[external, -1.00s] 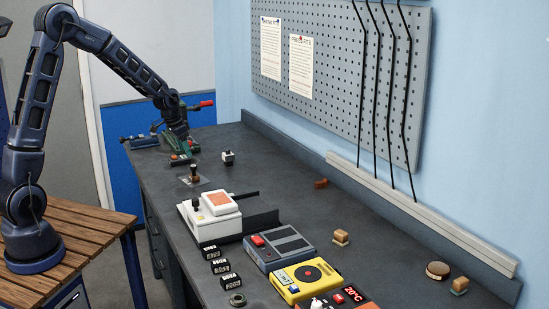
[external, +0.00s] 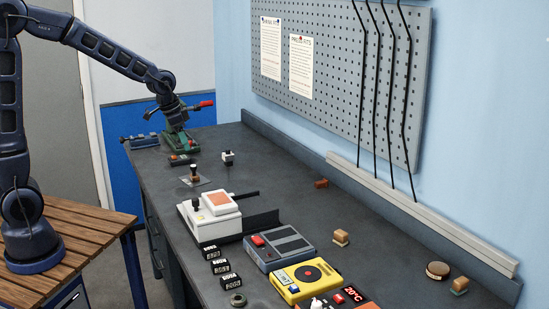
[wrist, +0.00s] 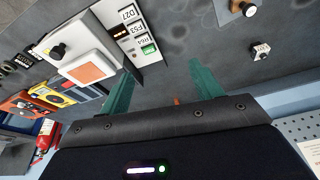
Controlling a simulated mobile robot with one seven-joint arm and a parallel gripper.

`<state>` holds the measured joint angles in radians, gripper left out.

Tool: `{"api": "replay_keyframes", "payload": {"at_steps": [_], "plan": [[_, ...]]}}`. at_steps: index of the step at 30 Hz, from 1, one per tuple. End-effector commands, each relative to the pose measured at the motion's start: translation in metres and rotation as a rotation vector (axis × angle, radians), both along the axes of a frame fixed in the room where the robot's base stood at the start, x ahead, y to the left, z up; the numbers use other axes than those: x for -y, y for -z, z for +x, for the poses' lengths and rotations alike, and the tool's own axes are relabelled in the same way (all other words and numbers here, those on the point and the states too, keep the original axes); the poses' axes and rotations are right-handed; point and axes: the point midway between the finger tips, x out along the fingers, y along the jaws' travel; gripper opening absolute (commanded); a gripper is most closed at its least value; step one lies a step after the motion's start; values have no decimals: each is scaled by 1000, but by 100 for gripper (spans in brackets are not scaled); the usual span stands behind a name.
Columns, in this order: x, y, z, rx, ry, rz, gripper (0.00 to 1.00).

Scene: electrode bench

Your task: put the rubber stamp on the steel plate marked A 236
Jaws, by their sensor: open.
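A small upright piece with a brown knob handle and dark base, which looks like the rubber stamp (external: 195,171), stands on a thin grey steel plate (external: 205,182) on the bench. The plate also shows in the wrist view (wrist: 225,13), cut by the top edge, with the stamp (wrist: 249,8) on it. The plate's marking is too small to read. My gripper (wrist: 162,68) is open, with nothing between its two teal fingers. In the external view my gripper (external: 175,122) is above and behind the stamp, apart from it, by the green red-handled device.
A white block with a black knob (external: 228,157) stands right of the plate. A white box with an orange square (external: 210,210), a grey device (external: 279,246) and a yellow device (external: 306,279) stand nearer. Small wooden pieces (external: 341,237) lie right. The bench's middle has free room.

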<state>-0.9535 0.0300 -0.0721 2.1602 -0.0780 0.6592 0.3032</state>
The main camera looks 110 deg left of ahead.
Motion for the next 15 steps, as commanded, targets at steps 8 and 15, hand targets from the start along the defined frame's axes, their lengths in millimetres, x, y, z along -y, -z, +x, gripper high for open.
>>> {"api": "replay_keyframes", "payload": {"at_steps": [8, 15], "plan": [[128, -47, 23, 18, 156, 20, 64], [226, -72, 11, 36, 280, 28, 64]]}}
